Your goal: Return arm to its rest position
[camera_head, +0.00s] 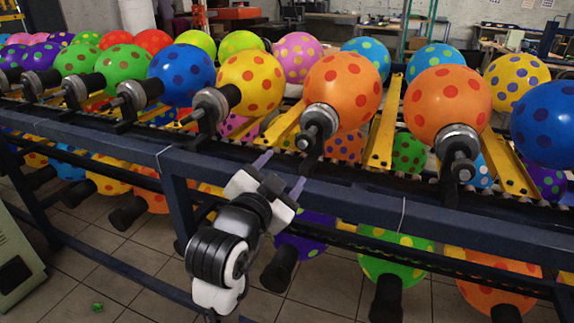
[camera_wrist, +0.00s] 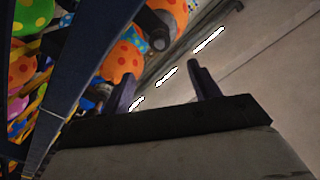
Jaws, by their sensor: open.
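My gripper (camera_head: 279,174) is in front of the balloon rack, near its blue front rail (camera_head: 330,188). Its two fingers are spread apart with nothing between them. The arm comes up from the bottom of the head view. In the wrist view my gripper (camera_wrist: 160,85) is open and empty, with an orange balloon (camera_wrist: 122,62) beyond it to the upper left and a plain grey surface to the right.
Dotted balloons, such as a blue one (camera_head: 182,72) and an orange one (camera_head: 342,88), sit in a row on the rack. More balloons hang below, including a green one (camera_head: 395,252). A green piece (camera_head: 97,307) lies on the tiled floor. A pale cabinet (camera_head: 18,262) stands at left.

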